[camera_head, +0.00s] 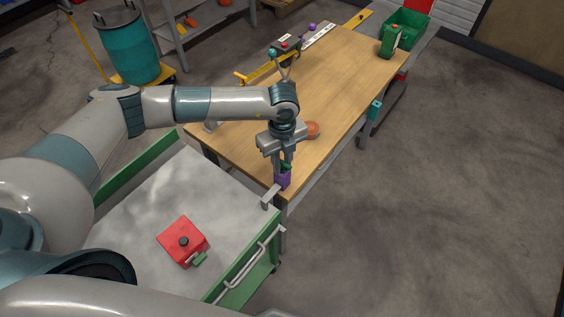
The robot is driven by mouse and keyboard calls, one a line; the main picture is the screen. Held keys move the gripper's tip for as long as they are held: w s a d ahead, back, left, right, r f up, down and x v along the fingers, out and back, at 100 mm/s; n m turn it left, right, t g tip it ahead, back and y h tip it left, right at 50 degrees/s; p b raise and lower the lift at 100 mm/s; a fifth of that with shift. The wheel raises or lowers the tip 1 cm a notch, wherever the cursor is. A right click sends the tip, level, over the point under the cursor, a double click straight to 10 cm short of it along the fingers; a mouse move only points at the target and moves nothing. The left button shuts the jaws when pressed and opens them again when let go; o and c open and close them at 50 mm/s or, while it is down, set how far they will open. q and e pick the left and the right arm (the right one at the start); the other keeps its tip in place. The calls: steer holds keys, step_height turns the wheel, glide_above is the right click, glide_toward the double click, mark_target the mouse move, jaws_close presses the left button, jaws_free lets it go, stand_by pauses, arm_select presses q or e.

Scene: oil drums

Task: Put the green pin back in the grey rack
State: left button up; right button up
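My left gripper (283,168) points down at the near corner of the wooden table. A small dark green piece (287,166), possibly the green pin, shows at its fingertips, just above a purple block (283,181). The fingers hide most of the green piece, so I cannot tell whether they grip it. A small grey bracket-like piece (270,196) sits just below and left of the purple block, by the cart's edge; I cannot tell whether it is the grey rack. My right gripper is out of view.
A green-sided cart (140,215) holds a red box (183,241) with a black knob. On the wooden table (325,85) are an orange round object (312,130), a yellow tool (268,70) and a green can (389,41). The floor at right is clear.

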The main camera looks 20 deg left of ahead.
arm_select(q)
jaws_close()
steer(key=shift+r+p, duration=0.45)
steer(key=shift+r, duration=0.3)
steer(key=shift+r, duration=0.4)
steer(key=shift+r+p, duration=0.45)
steer(key=shift+p, duration=0.05)
steer(key=shift+r+p, duration=1.35)
steer(key=shift+r, duration=1.05)
steer(key=shift+r+p, duration=0.4)
steer(key=shift+r, duration=0.4)
